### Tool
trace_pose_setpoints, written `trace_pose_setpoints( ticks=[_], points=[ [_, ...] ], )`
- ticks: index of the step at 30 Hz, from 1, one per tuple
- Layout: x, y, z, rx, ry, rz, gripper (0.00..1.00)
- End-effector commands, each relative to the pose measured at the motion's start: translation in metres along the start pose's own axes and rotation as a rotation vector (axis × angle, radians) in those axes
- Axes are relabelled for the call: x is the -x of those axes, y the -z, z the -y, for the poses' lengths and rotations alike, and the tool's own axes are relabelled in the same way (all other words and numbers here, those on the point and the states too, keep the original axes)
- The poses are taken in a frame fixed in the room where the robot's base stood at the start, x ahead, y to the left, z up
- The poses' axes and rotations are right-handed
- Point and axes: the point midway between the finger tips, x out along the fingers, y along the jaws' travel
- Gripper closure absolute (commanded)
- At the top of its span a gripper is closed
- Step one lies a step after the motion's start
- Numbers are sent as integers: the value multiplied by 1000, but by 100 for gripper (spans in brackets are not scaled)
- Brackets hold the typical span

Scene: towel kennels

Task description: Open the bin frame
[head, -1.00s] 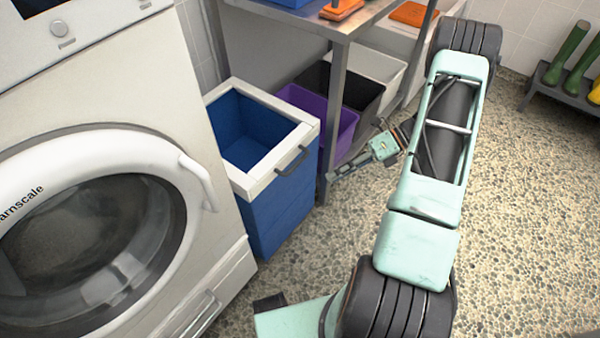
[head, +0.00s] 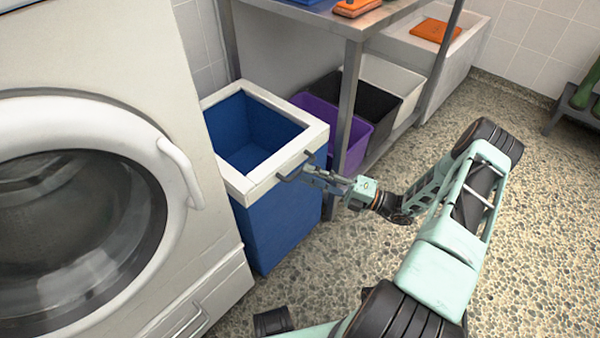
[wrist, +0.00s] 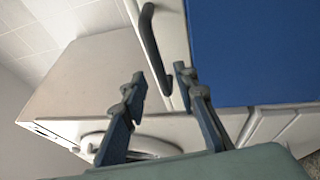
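The bin frame (head: 264,174) is a white rectangular rim lying on top of the blue bin (head: 275,225), around its open mouth. A dark grey bar handle (head: 292,167) is fixed on the frame's front side. My gripper (head: 308,173) is at the right end of this handle. In the wrist view, my gripper (wrist: 159,75) is open, and the lower end of the handle (wrist: 152,45) shows between or just beyond its fingertips. I cannot tell whether the fingers touch it. The blue bin wall (wrist: 255,50) fills the upper right of the wrist view.
A white washing machine (head: 205,245) stands close on the left of the bin. A metal table (head: 350,105) has a leg just right of the bin, with purple (head: 355,145), black (head: 375,110) and white (head: 395,75) bins beneath.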

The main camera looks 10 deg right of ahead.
Motion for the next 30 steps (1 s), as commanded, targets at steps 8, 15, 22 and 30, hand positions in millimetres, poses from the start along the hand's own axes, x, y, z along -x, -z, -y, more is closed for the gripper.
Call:
trace_pose_setpoints(
  ticks=[8, 15, 22, 30],
  points=[
    [-33, 1, 1, 1, 2, -2, 73],
    [-37, 0, 1, 1, 2, -1, 73],
    [-37, 0, 1, 1, 2, -1, 87],
    [-37, 0, 1, 1, 2, -1, 100]
  ],
)
